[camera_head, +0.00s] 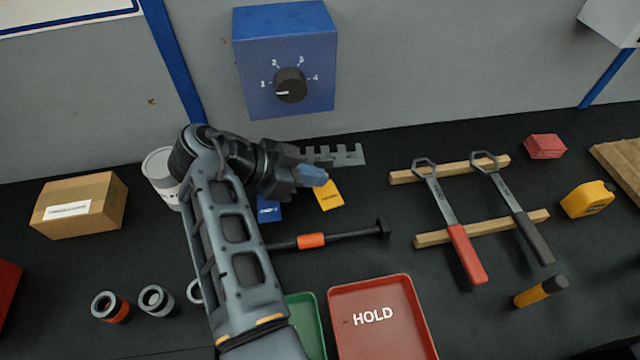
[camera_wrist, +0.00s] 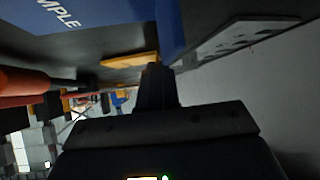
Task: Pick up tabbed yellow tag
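The yellow tag (camera_head: 329,196) lies on the black bench in the head view, with small dark print on it. Its upper end is close to or behind the blue tip of my gripper (camera_head: 312,176); I cannot make out a tab. In the wrist view the yellow tag (camera_wrist: 130,61) shows edge-on, just left of the gripper's dark finger (camera_wrist: 158,85). A blue piece extends beyond that finger; I cannot tell whether it is a fingertip or a held thing. The finger gap is hidden. I cannot see contact with the yellow tag.
A blue tag (camera_head: 268,211) lies left of the yellow one. A grey notched plate (camera_head: 345,155) lies behind, near the wall. A dark bar with an orange band (camera_head: 311,241) lies in front. A red HOLD tray (camera_head: 384,335) and wrenches on wooden rails (camera_head: 480,227) are nearby.

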